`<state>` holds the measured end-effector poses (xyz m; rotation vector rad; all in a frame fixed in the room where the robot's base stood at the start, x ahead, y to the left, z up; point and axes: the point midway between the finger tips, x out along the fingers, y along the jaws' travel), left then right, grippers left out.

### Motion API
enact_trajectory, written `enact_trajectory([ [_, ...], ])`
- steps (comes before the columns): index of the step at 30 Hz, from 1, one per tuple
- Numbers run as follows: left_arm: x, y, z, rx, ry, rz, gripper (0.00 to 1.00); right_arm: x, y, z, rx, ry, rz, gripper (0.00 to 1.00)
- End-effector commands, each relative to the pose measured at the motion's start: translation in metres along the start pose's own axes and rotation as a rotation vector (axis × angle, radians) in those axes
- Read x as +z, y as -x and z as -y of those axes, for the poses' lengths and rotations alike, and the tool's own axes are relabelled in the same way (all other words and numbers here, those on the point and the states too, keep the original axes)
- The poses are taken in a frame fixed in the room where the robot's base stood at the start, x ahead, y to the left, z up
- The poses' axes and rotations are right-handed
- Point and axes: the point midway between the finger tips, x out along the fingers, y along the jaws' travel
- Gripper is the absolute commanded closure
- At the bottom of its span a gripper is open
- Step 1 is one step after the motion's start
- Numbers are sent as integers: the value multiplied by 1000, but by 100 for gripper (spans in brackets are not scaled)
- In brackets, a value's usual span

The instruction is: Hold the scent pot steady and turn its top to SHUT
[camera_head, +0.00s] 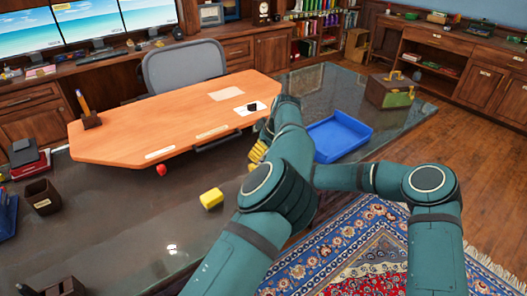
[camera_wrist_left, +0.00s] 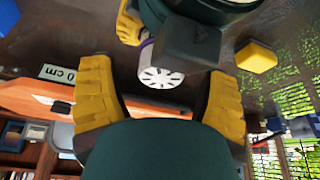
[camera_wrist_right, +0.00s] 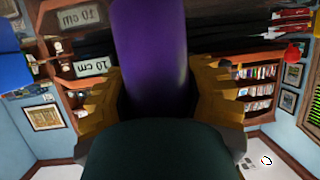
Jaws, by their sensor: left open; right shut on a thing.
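The scent pot shows in the right wrist view as a purple body (camera_wrist_right: 152,50). My right gripper (camera_wrist_right: 153,84) is shut on it, one yellow finger on each side. In the left wrist view the pot's round white slotted top (camera_wrist_left: 160,77) faces the camera, with a dark block partly in front of it. My left gripper (camera_wrist_left: 161,92) is open, its fingers spread on either side of the top in the picture. No contact with the top shows. The SHUT mark and the top's setting cannot be read. In the head view my arms hide the pot; yellow fingers show beside them.
An orange-brown board (camera_head: 150,115) lies on the dark glossy desk (camera_head: 110,220). A yellow block (camera_head: 211,199) and a red ball (camera_head: 161,170) are near its front edge. A blue tray (camera_head: 338,137) and a green-brown box (camera_head: 390,92) stand to the right.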

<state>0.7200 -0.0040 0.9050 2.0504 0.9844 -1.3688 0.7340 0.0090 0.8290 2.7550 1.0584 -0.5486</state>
Motion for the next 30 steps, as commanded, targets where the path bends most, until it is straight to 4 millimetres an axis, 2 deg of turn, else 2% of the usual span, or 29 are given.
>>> enact_trajectory([
  [11, 0, -5, 0, -1, 0, 0, 24, -1, 0, 0, 0, 0, -1, 100],
  [15, 0, -5, 0, -1, 0, 0, 73, -1, 0, 0, 0, 0, -1, 100],
  [17, 0, -5, 0, -1, 0, 0, 93, -1, 0, 0, 0, 0, -1, 100],
  [25, 0, -5, 0, 4, -10, 1, 94, -1, 0, 0, 0, 1, -1, 100],
  [30, -1, -4, 1, 50, -117, 4, 94, -1, 0, 0, -1, 1, -1, 100],
])
